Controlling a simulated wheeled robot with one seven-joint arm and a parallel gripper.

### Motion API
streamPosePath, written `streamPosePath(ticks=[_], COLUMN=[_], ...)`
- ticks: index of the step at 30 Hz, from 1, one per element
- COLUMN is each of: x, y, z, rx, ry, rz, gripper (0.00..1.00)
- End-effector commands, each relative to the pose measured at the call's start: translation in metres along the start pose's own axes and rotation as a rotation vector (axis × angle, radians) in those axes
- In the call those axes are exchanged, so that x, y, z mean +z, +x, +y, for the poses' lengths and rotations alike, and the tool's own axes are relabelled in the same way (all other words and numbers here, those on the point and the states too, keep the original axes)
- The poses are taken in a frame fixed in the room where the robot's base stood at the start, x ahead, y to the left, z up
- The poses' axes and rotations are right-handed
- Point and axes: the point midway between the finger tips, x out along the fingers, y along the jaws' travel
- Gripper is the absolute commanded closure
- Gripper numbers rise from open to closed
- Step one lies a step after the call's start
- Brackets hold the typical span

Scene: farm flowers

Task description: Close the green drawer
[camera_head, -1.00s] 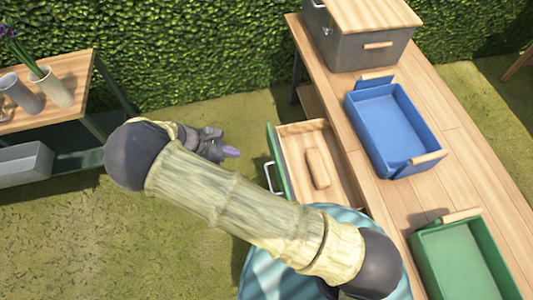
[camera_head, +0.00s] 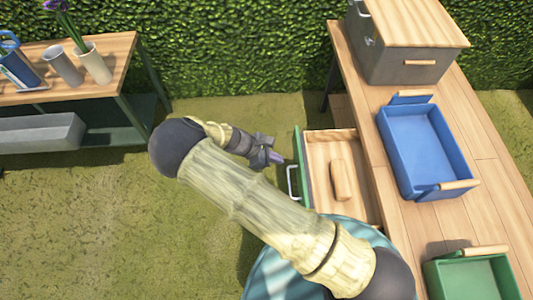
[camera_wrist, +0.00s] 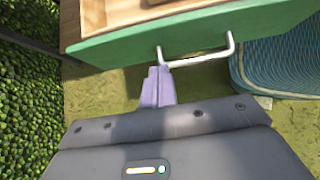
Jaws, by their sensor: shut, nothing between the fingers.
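The green drawer (camera_head: 303,178) is pulled out from the wooden table at its left side. Its wooden inside shows, with a small wooden block (camera_head: 340,180) lying in it. Its white handle (camera_head: 292,183) faces left. In the wrist view the green drawer front (camera_wrist: 190,32) spans the top, with the white handle (camera_wrist: 200,58) below it. My gripper (camera_head: 276,158) is shut and empty, just left of the drawer front near the handle's far end. In the wrist view its purple fingertips (camera_wrist: 158,72) are together close to the handle's left end; I cannot tell whether they touch it.
A blue crate (camera_head: 425,150), a green crate (camera_head: 470,275) and a grey box with a wooden lid (camera_head: 405,45) stand on the wooden table (camera_head: 490,200). A shelf table (camera_head: 110,60) with vases is at the left. Grass between them is free.

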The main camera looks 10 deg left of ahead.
Motion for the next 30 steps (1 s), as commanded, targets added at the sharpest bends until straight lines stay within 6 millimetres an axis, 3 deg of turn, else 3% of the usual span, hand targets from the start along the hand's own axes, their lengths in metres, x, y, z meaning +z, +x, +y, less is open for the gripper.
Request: streamPosePath(ticks=[2,9,30], x=[0.000,0.025,0.039], y=[0.016,0.037,0.049], z=[-0.001,-0.001,-0.001], rx=[-0.003,-0.002,-0.003], ry=[0.000,0.001,0.000], rz=[-0.004,0.000,0.000], gripper=[1.00,1.00,1.00])
